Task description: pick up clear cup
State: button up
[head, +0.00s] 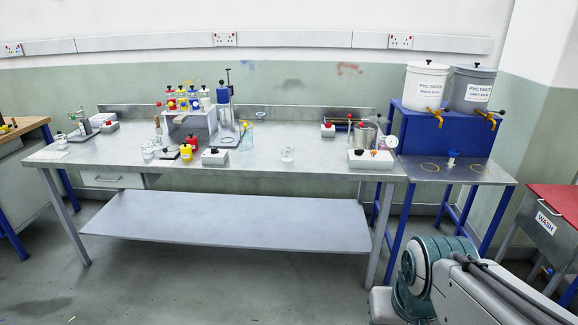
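A small clear cup (287,154) stands alone on the bare middle of the steel table (320,145), near its front edge. More small clear vessels (148,152) stand in a group at the left of the table. A taller clear beaker (246,137) with something inside stands behind and left of the lone cup. I cannot tell which vessel the task's clear cup is. Part of my arm shows at the bottom right, well short of the table. My gripper is out of the picture.
To the right are a white control box (371,159), a metal pot (365,137) and paste buckets (426,86). A lower shelf (230,220) lies underneath.

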aim_at(287, 154)
jog(key=u, duration=1.35)
jog(key=i, duration=2.75)
jog(key=z, duration=1.2)
jog(key=i, duration=0.7)
jog(key=z, duration=0.8)
